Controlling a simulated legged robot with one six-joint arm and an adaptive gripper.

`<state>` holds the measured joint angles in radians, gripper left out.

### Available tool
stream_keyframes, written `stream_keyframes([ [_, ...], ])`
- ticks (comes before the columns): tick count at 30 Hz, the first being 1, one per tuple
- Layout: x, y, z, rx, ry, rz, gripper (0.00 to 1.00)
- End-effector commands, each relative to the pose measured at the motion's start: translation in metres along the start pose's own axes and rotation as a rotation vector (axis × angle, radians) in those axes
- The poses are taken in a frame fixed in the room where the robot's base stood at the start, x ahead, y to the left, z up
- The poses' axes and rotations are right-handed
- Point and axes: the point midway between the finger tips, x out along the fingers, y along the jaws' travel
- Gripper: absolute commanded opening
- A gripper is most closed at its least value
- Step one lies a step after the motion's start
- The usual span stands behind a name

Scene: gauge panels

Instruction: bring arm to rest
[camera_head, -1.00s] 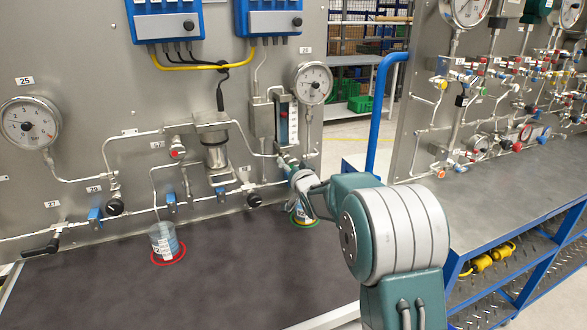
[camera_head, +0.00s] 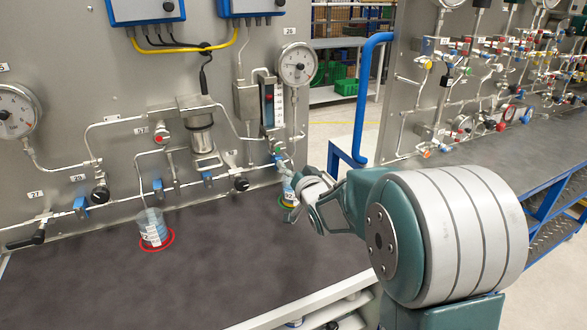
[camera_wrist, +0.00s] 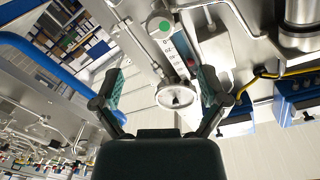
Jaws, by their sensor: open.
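My gripper (camera_head: 316,207) is at the end of my arm, just right of a small container (camera_head: 288,189) that stands at a green-yellow ring on the dark bench top (camera_head: 215,270). In the head view it partly covers that ring, and I cannot tell whether it touches the container. In the wrist view my gripper (camera_wrist: 162,86) has its fingers spread wide with nothing held between them. A round metal part (camera_wrist: 178,96) and a scaled flow meter (camera_wrist: 182,45) show beyond the gap.
A clear beaker with blue contents (camera_head: 152,227) stands in a red ring at left. The gauge panel (camera_head: 110,60) with pipes and valves rises behind the bench. A blue rail (camera_head: 364,95) and a second bench (camera_head: 500,160) are at right.

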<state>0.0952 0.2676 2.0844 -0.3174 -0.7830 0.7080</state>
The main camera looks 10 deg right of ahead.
Motion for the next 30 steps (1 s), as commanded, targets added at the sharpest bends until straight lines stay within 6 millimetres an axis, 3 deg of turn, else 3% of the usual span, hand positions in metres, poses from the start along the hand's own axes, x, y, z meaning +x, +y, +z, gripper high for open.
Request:
stream_keyframes([
  [7, -0.003, -0.002, -0.002, -0.008, -0.008, 0.012, 0.93],
  [11, -0.021, -0.006, -0.011, -0.051, -0.054, 0.073, 0.93],
  [20, -0.095, -0.015, -0.019, -0.174, -0.261, 0.256, 0.93],
  [30, -0.203, -0.026, -0.004, -0.275, -0.548, 0.376, 0.93],
])
